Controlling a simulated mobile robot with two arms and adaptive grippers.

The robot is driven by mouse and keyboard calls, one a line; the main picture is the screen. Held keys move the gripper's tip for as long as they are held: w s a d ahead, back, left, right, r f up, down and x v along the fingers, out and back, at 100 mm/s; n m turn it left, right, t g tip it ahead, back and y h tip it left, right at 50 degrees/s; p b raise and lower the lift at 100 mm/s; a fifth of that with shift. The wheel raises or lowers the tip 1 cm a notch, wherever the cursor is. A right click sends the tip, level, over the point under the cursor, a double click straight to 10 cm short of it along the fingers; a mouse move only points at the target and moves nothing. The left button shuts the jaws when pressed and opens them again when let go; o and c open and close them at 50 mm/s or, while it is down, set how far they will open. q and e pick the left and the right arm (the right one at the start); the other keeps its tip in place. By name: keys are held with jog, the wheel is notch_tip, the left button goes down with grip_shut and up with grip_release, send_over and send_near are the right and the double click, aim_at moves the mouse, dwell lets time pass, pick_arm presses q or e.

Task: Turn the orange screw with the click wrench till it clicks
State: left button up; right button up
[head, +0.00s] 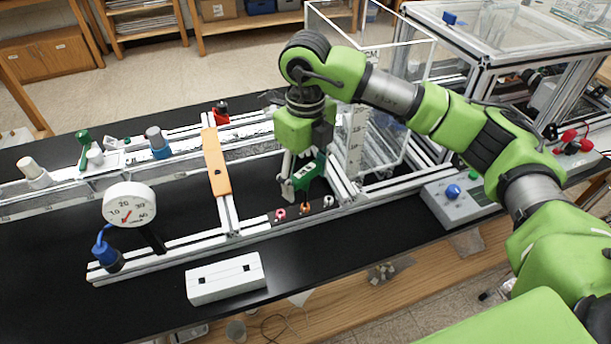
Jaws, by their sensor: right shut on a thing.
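My right gripper (299,182) hangs down over the aluminium frame, shut on a dark green tool (311,173), which I take for the click wrench. Its fingers and my arm hide part of the tool. The small orange screw (305,208) is on the front rail, just below the tool. I cannot tell whether the tool's lower end touches it. My left gripper is not in view.
A pink screw (280,214) and a white screw (328,201) flank the orange one. A round dial gauge (130,204), an orange bar (216,162) and a white block (225,277) are to the left. A grey control box (460,197) is to the right.

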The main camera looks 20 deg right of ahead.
jog(key=shift+f, duration=0.15)
jog(key=shift+s+m+b, duration=0.1)
jog(key=shift+m+b, duration=0.2)
jog(key=shift+m, duration=0.5)
jog(key=shift+m, duration=0.7)
jog(key=shift+b, duration=0.3)
jog(key=shift+m, duration=0.8)
jog(key=shift+m+b, duration=0.4)
jog(key=shift+m, duration=0.3)
